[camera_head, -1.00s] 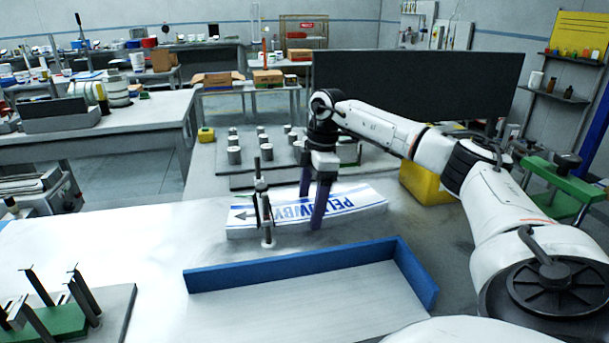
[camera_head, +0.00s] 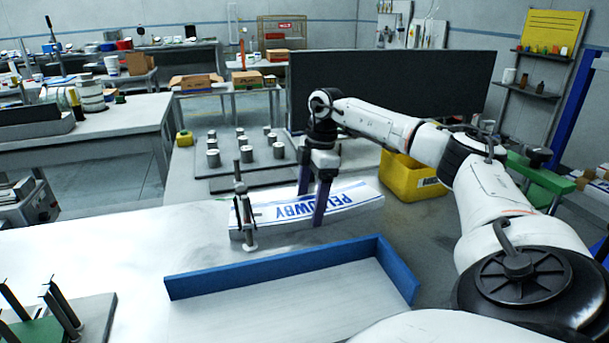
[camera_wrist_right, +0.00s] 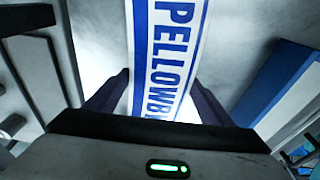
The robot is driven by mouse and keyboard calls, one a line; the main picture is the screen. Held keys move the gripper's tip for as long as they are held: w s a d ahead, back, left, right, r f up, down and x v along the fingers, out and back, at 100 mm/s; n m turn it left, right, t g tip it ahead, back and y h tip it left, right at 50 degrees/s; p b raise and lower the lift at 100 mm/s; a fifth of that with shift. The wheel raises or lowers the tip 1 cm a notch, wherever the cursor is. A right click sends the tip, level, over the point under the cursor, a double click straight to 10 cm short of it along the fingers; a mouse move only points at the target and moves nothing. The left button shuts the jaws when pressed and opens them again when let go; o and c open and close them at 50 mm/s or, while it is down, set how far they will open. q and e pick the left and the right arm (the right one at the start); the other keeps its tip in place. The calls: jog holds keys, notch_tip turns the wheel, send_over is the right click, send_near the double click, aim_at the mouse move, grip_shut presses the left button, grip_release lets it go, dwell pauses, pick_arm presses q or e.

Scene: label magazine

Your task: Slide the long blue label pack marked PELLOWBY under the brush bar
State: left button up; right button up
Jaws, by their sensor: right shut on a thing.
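The long label pack (camera_head: 350,200) is white with blue stripes and blue PELLOWBY lettering. It lies flat on the table. My right gripper (camera_head: 311,208) points down and is shut across the pack, one finger on each long side. The wrist view shows the pack (camera_wrist_right: 142,60) running between both fingers (camera_wrist_right: 158,82). The brush bar (camera_head: 241,200), dark on metal posts, stands at the pack's left end. A short piece of the pack shows left of the bar. The contact under the bar is too small to tell. My left gripper is not in view.
A tray with blue walls (camera_head: 275,266) lies in front of the pack. Behind are several grey cylinders (camera_head: 245,154) on a dark board and a yellow bin (camera_head: 405,180) at right. A green fixture (camera_head: 40,331) stands at front left. The table left of the bar is clear.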

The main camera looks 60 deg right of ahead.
aim_at(333, 201)
jog(key=shift+s+d, duration=1)
jog(key=shift+d, duration=0.2)
jog(key=shift+s+d, duration=0.95)
jog(key=shift+d, duration=0.25)
jog(key=o, duration=1.8)
jog(key=r, duration=0.3)
jog(key=r+p, duration=0.1)
jog(key=r, duration=0.3)
jog(key=s+d+r+p, duration=0.1)
jog(key=r, duration=0.2)
jog(key=shift+r, duration=0.15)
